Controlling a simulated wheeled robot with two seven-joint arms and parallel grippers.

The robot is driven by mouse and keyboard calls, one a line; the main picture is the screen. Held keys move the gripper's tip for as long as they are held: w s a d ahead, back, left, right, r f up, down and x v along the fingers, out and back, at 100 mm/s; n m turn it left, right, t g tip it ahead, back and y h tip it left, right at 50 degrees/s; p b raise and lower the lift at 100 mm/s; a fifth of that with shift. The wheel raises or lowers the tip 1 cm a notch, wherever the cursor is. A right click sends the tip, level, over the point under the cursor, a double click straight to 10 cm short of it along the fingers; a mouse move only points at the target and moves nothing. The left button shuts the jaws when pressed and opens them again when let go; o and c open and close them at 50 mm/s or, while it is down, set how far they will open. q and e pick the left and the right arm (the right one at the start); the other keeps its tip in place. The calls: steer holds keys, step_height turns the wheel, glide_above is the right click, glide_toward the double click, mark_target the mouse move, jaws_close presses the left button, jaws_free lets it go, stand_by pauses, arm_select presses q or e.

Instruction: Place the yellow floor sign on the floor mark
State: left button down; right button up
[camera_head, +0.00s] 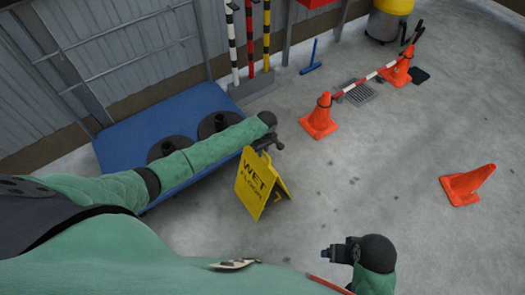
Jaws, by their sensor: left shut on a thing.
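The yellow floor sign (256,184), an A-frame with "WET FLOOR" in black, is upright below my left gripper (266,146). My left gripper is shut on the sign's top edge. I cannot tell whether the sign's feet touch the floor. My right gripper (328,254) is low in the picture, apart from the sign, with nothing seen in it; its jaw gap is too small to judge. I cannot make out a floor mark in this view.
A blue platform (112,150) with two black round bases stands left of the sign. Orange cones (319,118) stand right, one (466,186) nearer and tilted-looking. A drain grate (358,92) lies behind. The grey floor between sign and cones is clear.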

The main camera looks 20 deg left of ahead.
arm_select(q)
steer(key=c, duration=1.4)
jaws_free()
arm_select(e)
steer(key=shift+r, duration=0.1)
steer(key=shift+w, duration=0.1)
arm_select(q)
step_height(320, 180, up, 12)
steer(key=s+d+m+t+h, duration=0.1)
steer(key=s+d+m, duration=0.35)
steer(key=s, duration=0.45)
steer(key=s+d+m+h, duration=0.25)
steer(key=s+d, duration=0.35)
steer(key=s, duration=0.4)
steer(key=s+a+r+m+t, duration=0.1)
steer(key=s+r, duration=0.3)
steer(key=s, duration=0.5)
steer(key=s+a+r+m+y, duration=0.1)
steer(key=s+a+r+m, duration=0.3)
steer(key=s, duration=0.6)
steer(key=shift+s+a+m+t+b, duration=0.25)
steer(key=shift+m+t+b, duration=0.05)
steer(key=shift+t+b, duration=0.15)
arm_select(e)
steer(key=shift+w+a+f, duration=0.25)
steer(key=shift+a+f, duration=0.35)
steer(key=shift+f, duration=0.15)
